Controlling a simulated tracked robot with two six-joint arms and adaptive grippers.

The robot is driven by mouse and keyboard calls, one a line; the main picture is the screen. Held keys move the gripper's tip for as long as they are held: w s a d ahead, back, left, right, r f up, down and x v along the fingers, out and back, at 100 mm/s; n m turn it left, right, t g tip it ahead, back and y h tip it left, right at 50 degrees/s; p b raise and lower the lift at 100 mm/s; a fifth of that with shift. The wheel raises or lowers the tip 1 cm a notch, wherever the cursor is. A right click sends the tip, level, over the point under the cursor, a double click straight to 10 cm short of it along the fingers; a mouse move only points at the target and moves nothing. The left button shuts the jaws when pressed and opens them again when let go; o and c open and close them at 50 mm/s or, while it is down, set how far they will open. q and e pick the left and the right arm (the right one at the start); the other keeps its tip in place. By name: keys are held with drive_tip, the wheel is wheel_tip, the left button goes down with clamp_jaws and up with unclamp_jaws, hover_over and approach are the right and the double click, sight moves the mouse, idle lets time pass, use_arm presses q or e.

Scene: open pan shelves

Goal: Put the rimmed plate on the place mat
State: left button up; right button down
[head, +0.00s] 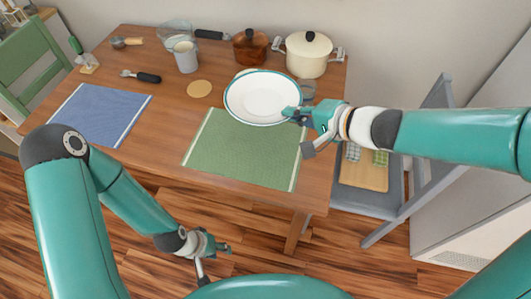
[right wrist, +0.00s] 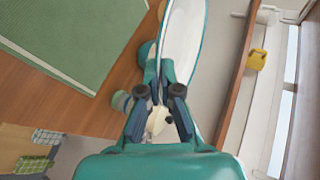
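The rimmed plate (head: 262,97), white with a teal rim, is seen over the back edge of the green place mat (head: 240,150). It appears held above the table, though the gap is hard to judge. My right gripper (head: 298,117) is shut on the plate's right edge; in the right wrist view the plate (right wrist: 182,38) stands steeply from between the fingers (right wrist: 163,88). The green mat (right wrist: 62,40) lies to the left there. A blue place mat (head: 99,114) lies at the table's left. My left gripper (head: 217,265) is open and empty, low in front of the table.
A round coaster (head: 199,89) lies left of the plate. A chair (head: 367,200) stands right of the table. The green mat's surface is bare.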

drive_tip(key=b, duration=0.9)
hover_over(287, 166)
wheel_tip(287, 166, down, 14)
drive_tip(key=shift+w, duration=0.1)
drive_tip(key=shift+f+b, duration=1.6)
drive_tip(key=shift+f, duration=0.9)
drive_tip(key=shift+r, duration=0.1)
drive_tip(key=c, duration=1.6)
unclamp_jaws()
